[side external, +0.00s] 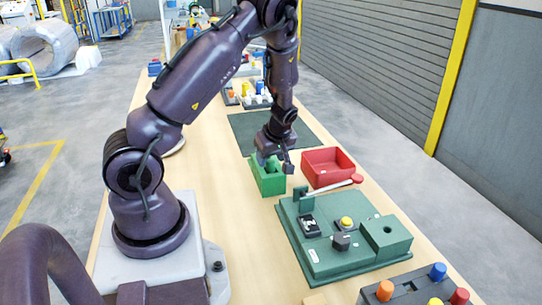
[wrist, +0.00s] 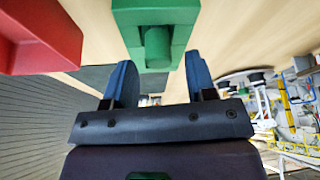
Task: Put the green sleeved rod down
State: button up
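A green holder (side external: 268,181) stands on the bench, left of the red bin. A green rounded piece, which looks like the green sleeved rod (side external: 273,164), sits in its open top. In the wrist view the holder (wrist: 157,12) is at the top, with the green rod end (wrist: 157,46) in its slot. My gripper (side external: 275,155) is just above the holder. In the wrist view the two blue fingers of my gripper (wrist: 159,65) are apart, with visible gaps either side of the rod and nothing clamped. Any sleeve on the rod cannot be told apart from it.
The red bin (side external: 328,168) is close on the right of the holder. A green fixture board (side external: 340,250) with a lever, yellow button and blocks lies in front. A dark mat (side external: 240,133) lies behind. Bare bench lies left of the holder.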

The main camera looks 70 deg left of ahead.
jog(key=shift+r, duration=0.3)
jog(key=s+v, duration=0.1)
jog(key=v, duration=1.1)
jog(key=s+d+r+m+t+h, duration=0.2)
jog(key=s+d+r+m+t, duration=0.1)
jog(key=d+r+m, duration=0.4)
jog(key=s+d+r+m+t+h, duration=0.2)
jog(key=s+d+r+m, duration=0.3)
jog(key=d+m, duration=0.8)
jog(key=shift+s+d+r+t+h, duration=0.35)
jog(key=shift+d+r+t, duration=0.45)
jog(key=shift+r, duration=0.45)
